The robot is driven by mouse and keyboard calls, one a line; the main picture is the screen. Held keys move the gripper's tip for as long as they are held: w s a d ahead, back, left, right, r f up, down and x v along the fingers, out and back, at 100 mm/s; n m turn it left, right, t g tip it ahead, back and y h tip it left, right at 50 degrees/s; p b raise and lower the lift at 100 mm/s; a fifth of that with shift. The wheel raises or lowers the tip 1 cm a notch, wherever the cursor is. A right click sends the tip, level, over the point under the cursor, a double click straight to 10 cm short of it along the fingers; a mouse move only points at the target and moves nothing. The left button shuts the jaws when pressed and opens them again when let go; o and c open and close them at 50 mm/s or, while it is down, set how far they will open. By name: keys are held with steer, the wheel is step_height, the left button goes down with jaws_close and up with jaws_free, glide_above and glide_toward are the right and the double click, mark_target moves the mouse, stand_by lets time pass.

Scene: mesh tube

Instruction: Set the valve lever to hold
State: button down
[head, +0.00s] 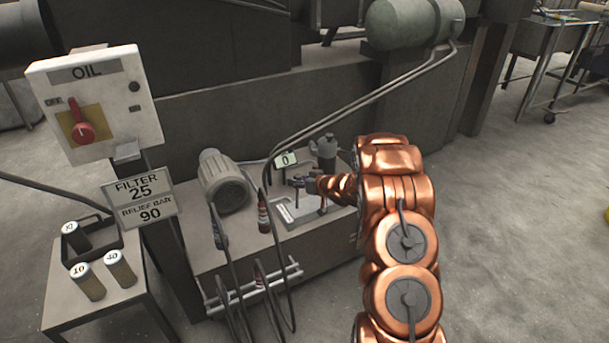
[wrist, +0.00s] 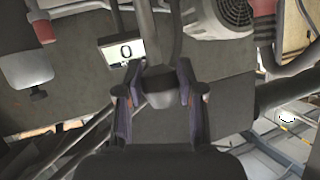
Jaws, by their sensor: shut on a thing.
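The valve lever shows in the wrist view as a dark grey bar with a thick end (wrist: 158,88) between my fingers. My gripper (wrist: 158,95) is shut on it, one finger on each side. In the head view my gripper (head: 304,184) is small, over the top of the pump unit (head: 325,222), at the end of my copper arm. There the lever is largely hidden by the gripper, and its position marks are too small to read. A small display (head: 287,160) behind it reads 0; it also shows in the wrist view (wrist: 125,51).
A motor (head: 224,181) and hoses stand left of the gripper, and a dark cylinder (head: 325,152) behind it. An oil panel (head: 96,105) has a red switch (head: 84,130). A sign (head: 140,199) reads FILTER 25, RELIEF BAR 90. Filters stand on a side table (head: 110,308).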

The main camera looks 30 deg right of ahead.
steer(key=shift+w+r+p, duration=0.15)
steer(key=shift+w+p, duration=0.45)
steer(key=shift+p, duration=0.15)
steer(key=c, duration=0.7)
jaws_free()
steer(key=shift+s, duration=0.15)
steer(key=v, duration=1.1)
steer(key=shift+s, duration=0.35)
steer(key=shift+r, duration=0.1)
